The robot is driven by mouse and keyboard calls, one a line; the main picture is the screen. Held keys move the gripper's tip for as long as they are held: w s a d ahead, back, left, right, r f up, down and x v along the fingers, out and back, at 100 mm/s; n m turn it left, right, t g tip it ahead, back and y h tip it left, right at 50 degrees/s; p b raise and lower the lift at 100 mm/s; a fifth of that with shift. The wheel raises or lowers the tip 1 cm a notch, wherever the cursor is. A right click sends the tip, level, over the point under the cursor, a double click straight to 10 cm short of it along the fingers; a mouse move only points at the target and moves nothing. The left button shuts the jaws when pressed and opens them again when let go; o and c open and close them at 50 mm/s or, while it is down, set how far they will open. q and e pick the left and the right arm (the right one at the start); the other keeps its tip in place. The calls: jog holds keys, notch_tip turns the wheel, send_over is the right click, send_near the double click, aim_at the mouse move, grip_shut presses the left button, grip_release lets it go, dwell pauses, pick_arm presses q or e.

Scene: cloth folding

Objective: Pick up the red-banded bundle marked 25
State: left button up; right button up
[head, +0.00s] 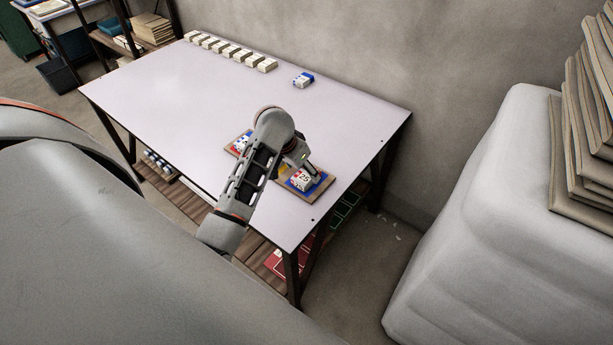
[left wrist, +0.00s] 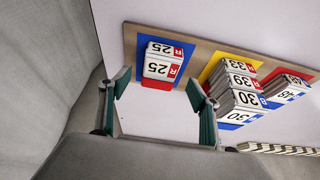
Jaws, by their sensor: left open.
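The bundle marked 25 (head: 301,181) is white with red markings. It sits on a blue pad at the right end of a wooden board (head: 318,191). In the left wrist view the bundle (left wrist: 162,66) shows the number 25 on two faces, with red at its near end. My left gripper (left wrist: 158,79) is open, with one green-lined finger toward each side of the bundle and nothing held. In the head view the left gripper (head: 309,170) is close over the bundle and partly covers it. My right gripper is in neither view.
Other numbered bundles (left wrist: 238,90) stand by a yellow pad along the same board, partly hidden by my arm in the head view. Pale bundles (head: 230,50) line the table's back edge. A blue-and-white bundle (head: 303,80) lies alone. Much of the white table (head: 170,95) is clear.

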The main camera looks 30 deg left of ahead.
aim_at(306, 174)
pick_arm(q)
jog(key=shift+x, duration=1.6)
jog(key=shift+w+f, duration=0.1)
jog(key=shift+f, duration=0.1)
jog(key=shift+c, duration=0.3)
jog(key=c, duration=1.1)
